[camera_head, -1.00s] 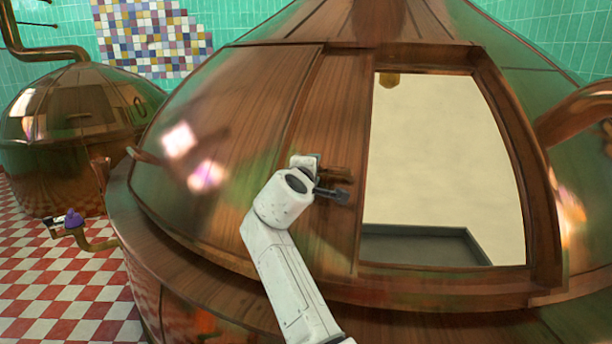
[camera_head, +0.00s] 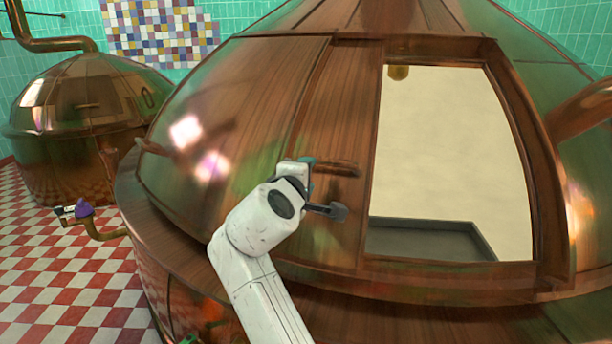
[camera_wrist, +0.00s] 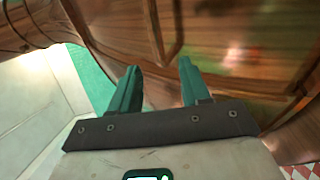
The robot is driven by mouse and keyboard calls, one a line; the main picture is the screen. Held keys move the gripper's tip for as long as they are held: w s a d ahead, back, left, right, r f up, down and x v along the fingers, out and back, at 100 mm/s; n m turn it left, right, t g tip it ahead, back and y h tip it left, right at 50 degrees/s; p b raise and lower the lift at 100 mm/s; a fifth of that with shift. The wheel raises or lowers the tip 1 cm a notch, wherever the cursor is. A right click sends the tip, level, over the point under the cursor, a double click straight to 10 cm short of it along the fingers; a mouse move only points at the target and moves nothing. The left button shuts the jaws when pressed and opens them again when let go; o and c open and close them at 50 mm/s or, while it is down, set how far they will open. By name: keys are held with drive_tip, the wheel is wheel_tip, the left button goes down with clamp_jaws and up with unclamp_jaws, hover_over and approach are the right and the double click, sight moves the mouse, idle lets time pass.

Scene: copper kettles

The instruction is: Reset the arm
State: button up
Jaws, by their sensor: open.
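My white arm reaches up in front of the large copper kettle (camera_head: 240,110) in the head view. My gripper (camera_head: 325,185) is at the wooden-looking sliding door panel, just left of the kettle's opening, and partly hidden by my wrist. In the wrist view, my gripper (camera_wrist: 160,85) shows two teal fingers spread apart with nothing between them. The copper surface lies beyond the fingertips. A door handle (camera_head: 338,168) shows just right of my gripper in the head view; the gripper is not closed around it.
The kettle's opening (camera_head: 450,150) stands open to the right, with a pale interior and a grey ledge (camera_head: 430,240). A smaller copper kettle (camera_head: 75,120) stands at the back left. A bent pipe with a purple-topped valve (camera_head: 85,212) sticks out over the checkered floor (camera_head: 60,270).

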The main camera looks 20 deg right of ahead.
drive_tip(key=s+d+f+m+g+y+p, duration=0.2)
drive_tip(key=s+d+f+m+g+p, duration=0.3)
drive_tip(key=s+f, duration=0.7)
drive_tip(key=s+d+f+m+g+y, duration=0.2)
drive_tip(key=s+d+f, duration=0.6)
drive_tip(key=f, duration=0.6)
drive_tip(key=s+f+m+g+y+p, duration=0.1)
drive_tip(key=s+f+m+g+y, duration=0.1)
drive_tip(key=s, duration=1.2)
drive_tip(key=s+a+f+m+g+y+p, duration=0.1)
drive_tip(key=s+f+m+g+y+p, duration=0.1)
drive_tip(key=s, duration=1.3)
drive_tip(key=shift+a+f+m+g, duration=0.25)
drive_tip(key=shift+f+m+g, duration=0.25)
drive_tip(key=shift+f+g, duration=0.35)
drive_tip(key=shift+r, duration=0.1)
